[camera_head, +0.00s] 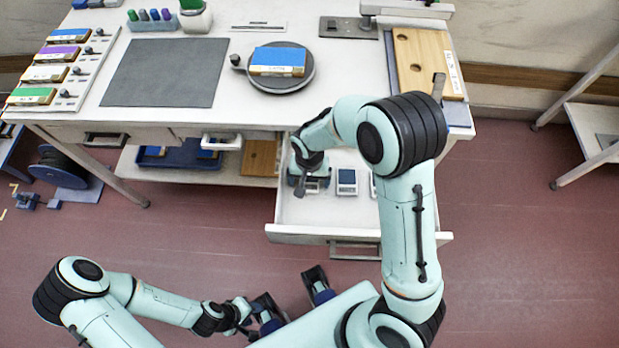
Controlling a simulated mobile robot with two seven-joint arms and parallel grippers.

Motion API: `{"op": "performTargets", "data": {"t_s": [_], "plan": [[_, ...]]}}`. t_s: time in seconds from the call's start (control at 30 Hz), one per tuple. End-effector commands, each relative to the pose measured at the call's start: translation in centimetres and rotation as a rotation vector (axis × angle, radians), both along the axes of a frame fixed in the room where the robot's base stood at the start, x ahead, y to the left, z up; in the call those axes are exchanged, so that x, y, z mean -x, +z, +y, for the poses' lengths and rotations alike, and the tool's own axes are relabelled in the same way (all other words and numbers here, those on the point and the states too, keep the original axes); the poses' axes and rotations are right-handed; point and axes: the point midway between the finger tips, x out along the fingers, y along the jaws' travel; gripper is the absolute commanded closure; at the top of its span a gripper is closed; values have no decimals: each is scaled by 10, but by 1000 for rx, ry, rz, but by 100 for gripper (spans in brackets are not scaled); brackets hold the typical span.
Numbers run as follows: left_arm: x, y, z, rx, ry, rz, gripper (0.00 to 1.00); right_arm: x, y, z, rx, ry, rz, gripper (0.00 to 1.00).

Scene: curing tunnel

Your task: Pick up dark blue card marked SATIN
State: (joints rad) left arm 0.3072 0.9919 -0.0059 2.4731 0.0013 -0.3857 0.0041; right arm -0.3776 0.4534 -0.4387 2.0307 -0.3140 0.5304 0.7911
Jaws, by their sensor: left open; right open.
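An open drawer (290,232) under the table holds small cards. One card with a dark blue face and pale border (347,183) lies in its middle. Another card is mostly hidden behind my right arm. My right gripper (307,184) is open and points down inside the drawer's left part, left of the middle card. Something pale and dark shows under its fingers, but I cannot tell what. No card's lettering is readable, so I cannot tell which is SATIN. My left gripper (291,290) is open and empty, low in front of the drawer, away from the cards.
On the table are a dark grey mat (165,72), a round dark plate (279,82) bearing a blue-topped block (278,61), and a wooden board (422,65) at right. A lower shelf (190,172) sits left of the drawer.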

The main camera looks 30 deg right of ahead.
Motion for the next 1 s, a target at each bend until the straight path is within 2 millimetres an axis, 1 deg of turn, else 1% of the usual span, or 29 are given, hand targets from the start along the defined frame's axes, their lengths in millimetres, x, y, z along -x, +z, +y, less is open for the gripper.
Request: {"op": "performTargets", "data": {"t_s": [0.1, 0.17, 0.2, 0.3, 0.57, 0.73, 0.87, 0.97, 1.0], "plan": [[0, 0, 0, 0, 0, 0, 57, 0, 1, 0, 0, 0, 0, 8], [0, 0, 0, 0, 0, 0, 57, 0, 1, 0, 0, 0, 0, 28], [0, 0, 0, 0, 0, 0, 57, 0, 1, 0, 0, 0, 0, 41], [0, 0, 0, 0, 0, 0, 57, 0, 1, 0, 0, 0, 0, 69], [0, 0, 0, 0, 0, 0, 57, 0, 1, 0, 0, 1, 0, 69], [-1, 2, 0, 0, 0, -1, 57, -1, 9, 1, 0, 1, -1, 69], [-2, 5, 0, 0, 0, -2, 57, -1, 26, 1, -1, 1, -3, 69], [-3, 8, 0, 0, 0, -3, 57, -2, 48, 1, -3, 1, -7, 69], [-3, 10, 0, 0, 0, -4, 57, -2, 59, 1, -3, 1, -8, 69]]}}
